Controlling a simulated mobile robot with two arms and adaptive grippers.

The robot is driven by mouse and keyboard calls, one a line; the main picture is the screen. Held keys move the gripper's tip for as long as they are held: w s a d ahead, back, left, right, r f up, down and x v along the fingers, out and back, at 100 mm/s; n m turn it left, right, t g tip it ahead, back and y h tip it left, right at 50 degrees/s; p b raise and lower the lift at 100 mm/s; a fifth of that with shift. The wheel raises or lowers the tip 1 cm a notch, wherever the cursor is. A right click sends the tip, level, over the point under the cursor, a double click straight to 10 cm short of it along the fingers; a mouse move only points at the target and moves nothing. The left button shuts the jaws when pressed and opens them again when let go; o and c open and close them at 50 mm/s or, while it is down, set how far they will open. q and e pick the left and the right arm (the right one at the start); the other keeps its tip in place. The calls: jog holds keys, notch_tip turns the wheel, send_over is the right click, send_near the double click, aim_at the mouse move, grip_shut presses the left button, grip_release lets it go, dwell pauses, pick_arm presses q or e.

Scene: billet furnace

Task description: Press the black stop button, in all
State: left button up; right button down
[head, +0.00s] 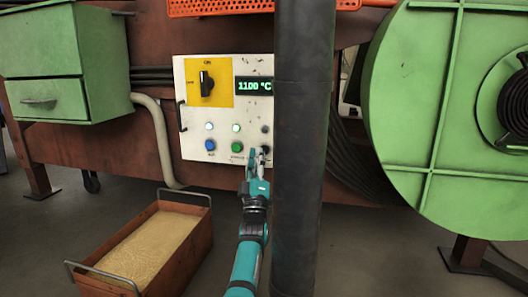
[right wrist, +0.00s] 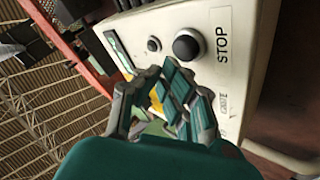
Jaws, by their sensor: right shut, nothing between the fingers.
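The black stop button (right wrist: 187,46) is a round dark dome in a grey ring beside the printed word STOP in the right wrist view. It is on the cream control panel (head: 218,84), at the lower right in the head view, where my gripper partly covers that area. My right gripper (head: 259,153) is shut and empty, with its fingertips close to the button. In the right wrist view the fingertips (right wrist: 165,72) are just below and left of the button. I cannot tell whether they touch it. My left gripper is not in view.
A blue button (head: 210,145) and a green button (head: 237,146) are left of my gripper. A dark vertical pipe (head: 303,110) stands just right of my arm. A sand-filled crate (head: 203,243) is on the floor at lower left. A green round housing (head: 440,110) is at right.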

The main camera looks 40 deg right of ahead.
jog(key=shift+w+d, duration=0.1)
jog(key=shift+w, duration=0.05)
jog(key=shift+w+d, duration=0.15)
jog(key=shift+d, duration=0.05)
dwell(0.3)
jog(key=shift+w+d+b, duration=0.25)
jog(key=shift+d+b, duration=0.1)
dwell(0.7)
jog(key=shift+a, duration=0.1)
jog(key=shift+s+a+p, duration=0.5)
jog(key=shift+s+p, duration=0.05)
jog(key=shift+p, duration=0.25)
